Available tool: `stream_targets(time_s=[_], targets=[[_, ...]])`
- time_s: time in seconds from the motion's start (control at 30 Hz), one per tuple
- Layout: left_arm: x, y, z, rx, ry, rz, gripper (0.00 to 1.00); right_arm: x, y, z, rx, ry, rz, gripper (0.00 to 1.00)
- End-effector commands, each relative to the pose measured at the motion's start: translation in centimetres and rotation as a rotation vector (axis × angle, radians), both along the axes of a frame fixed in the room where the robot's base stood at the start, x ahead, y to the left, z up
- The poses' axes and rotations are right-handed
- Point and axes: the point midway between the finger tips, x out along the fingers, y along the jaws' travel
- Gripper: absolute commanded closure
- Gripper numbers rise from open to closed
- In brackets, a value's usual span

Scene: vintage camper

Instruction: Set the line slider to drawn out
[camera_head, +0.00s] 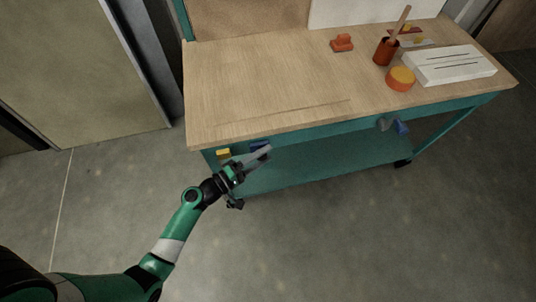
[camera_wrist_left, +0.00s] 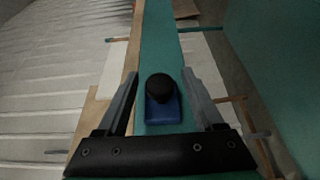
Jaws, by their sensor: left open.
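A black round knob (camera_wrist_left: 160,88) on a blue block (camera_wrist_left: 163,115) is mounted on the teal front rail of the workbench; it looks like the line slider, though no label can be read. In the head view the blue block (camera_head: 260,145) shows just past my left gripper (camera_head: 264,153), and the knob is hidden there. My left gripper is open, with one finger on each side of the knob in the left wrist view (camera_wrist_left: 161,76). A gap shows between the knob and each finger. My right gripper is not in view.
A yellow part (camera_head: 223,153) sits on the rail left of the gripper. A grey knob (camera_head: 383,124) and another blue part (camera_head: 402,128) are farther right. The wooden benchtop (camera_head: 260,75) carries items at its right; its left is clear. A teal lower shelf (camera_head: 330,162) lies beneath.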

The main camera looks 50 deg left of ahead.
Motion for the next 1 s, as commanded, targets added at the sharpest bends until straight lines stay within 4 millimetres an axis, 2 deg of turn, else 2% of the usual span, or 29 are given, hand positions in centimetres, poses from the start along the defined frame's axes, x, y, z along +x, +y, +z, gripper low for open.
stream_targets(time_s=[0.07, 0.1, 0.47, 1.0], targets=[[0.00, -0.01, 0.00, 0.000, 0.000, 0.000, 0.31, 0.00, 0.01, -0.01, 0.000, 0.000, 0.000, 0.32], [-0.01, -0.01, 0.00, 0.000, 0.000, 0.000, 0.35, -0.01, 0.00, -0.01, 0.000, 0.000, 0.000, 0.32], [-0.01, -0.03, 0.01, 0.001, 0.000, -0.001, 0.99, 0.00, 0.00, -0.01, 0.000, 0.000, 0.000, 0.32], [-0.02, -0.05, 0.01, 0.001, 0.000, -0.001, 1.00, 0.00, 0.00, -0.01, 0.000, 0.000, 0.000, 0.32]])
